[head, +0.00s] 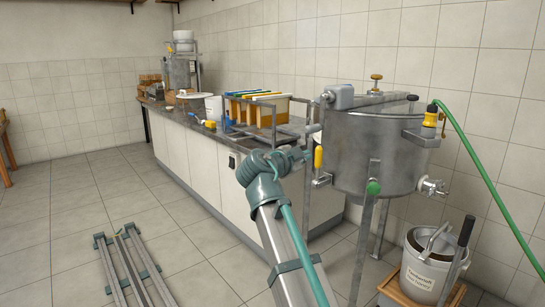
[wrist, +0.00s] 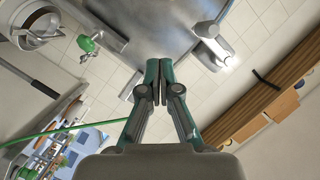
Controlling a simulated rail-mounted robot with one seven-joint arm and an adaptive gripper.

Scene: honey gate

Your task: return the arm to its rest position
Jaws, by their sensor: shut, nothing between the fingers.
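My arm (head: 285,245) rises from the bottom of the head view and bends at its grey-green wrist, in front of the counter and left of the steel tank (head: 370,150). In the head view the fingertips are hard to make out. In the wrist view my gripper (wrist: 158,72) is shut and empty, its two fingers together. The tank (wrist: 150,25) fills the top of the wrist view just beyond the fingertips; I cannot tell the exact gap. A yellow handle (head: 318,157) is close to the wrist in the head view.
The tank carries a green knob (head: 374,187) and a steel valve (head: 432,187). A green hose (head: 485,170) hangs at right. A white bucket (head: 428,268) stands below. The counter (head: 205,155) holds a rack of frames (head: 257,108). The floor at left is open except for metal rails (head: 130,265).

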